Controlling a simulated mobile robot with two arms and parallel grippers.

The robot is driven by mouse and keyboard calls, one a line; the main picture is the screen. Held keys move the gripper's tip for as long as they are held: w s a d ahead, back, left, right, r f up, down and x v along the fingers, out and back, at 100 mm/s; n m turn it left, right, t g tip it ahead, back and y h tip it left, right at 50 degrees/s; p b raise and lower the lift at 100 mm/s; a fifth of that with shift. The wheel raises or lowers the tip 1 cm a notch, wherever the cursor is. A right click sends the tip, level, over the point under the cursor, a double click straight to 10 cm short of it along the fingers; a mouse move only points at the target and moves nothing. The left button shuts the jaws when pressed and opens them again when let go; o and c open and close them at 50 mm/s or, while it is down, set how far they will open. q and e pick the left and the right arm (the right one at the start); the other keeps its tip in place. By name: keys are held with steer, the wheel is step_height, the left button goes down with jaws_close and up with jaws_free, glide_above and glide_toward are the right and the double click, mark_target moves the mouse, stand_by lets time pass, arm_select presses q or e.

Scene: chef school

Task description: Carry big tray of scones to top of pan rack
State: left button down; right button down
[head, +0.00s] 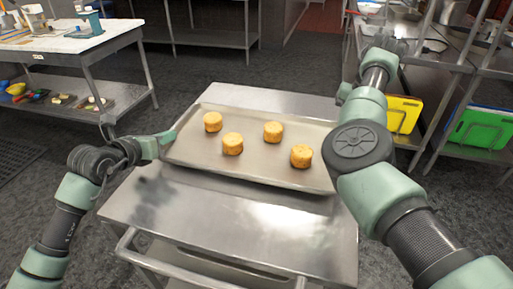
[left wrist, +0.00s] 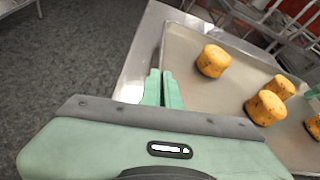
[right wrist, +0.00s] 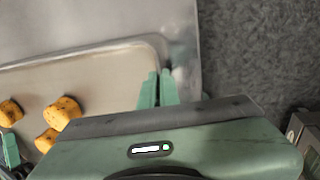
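A big metal tray (head: 268,165) with several round golden scones (head: 232,144) is at the silver cart top (head: 250,215); whether it touches the top or hangs just above it is unclear. My left gripper (head: 168,137) is at the tray's left rim. In the left wrist view its fingers (left wrist: 163,88) are close together with the rim between them. In the right wrist view my right gripper's fingers (right wrist: 158,90) are close together on the tray's opposite rim. In the head view my right arm hides this gripper and the tray's right end. The scones stand apart on the tray.
Metal shelving with yellow (head: 403,113) and green (head: 478,128) boards stands at right. A work table (head: 75,42) with a lower shelf stands at left. The cart handle (head: 200,262) is nearest me. Dark floor (head: 220,70) lies open beyond the cart.

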arm_select(q)
steer(key=shift+a+f+b, duration=0.1)
steer(key=shift+f+b, duration=0.4)
steer(key=shift+f, duration=0.2)
arm_select(e)
steer(key=shift+d+f, duration=0.1)
steer(key=shift+f, duration=0.65)
arm_select(q)
steer(key=c, duration=2.1)
jaws_free()
steer(key=shift+f, duration=0.25)
arm_select(e)
steer(key=c, duration=2.1)
jaws_free()
steer(key=shift+f, duration=0.2)
arm_select(q)
steer(key=o, duration=0.4)
steer(key=shift+r, duration=0.15)
arm_select(e)
steer(key=o, duration=0.4)
steer(key=shift+r, duration=0.15)
arm_select(q)
steer(key=shift+s, duration=0.1)
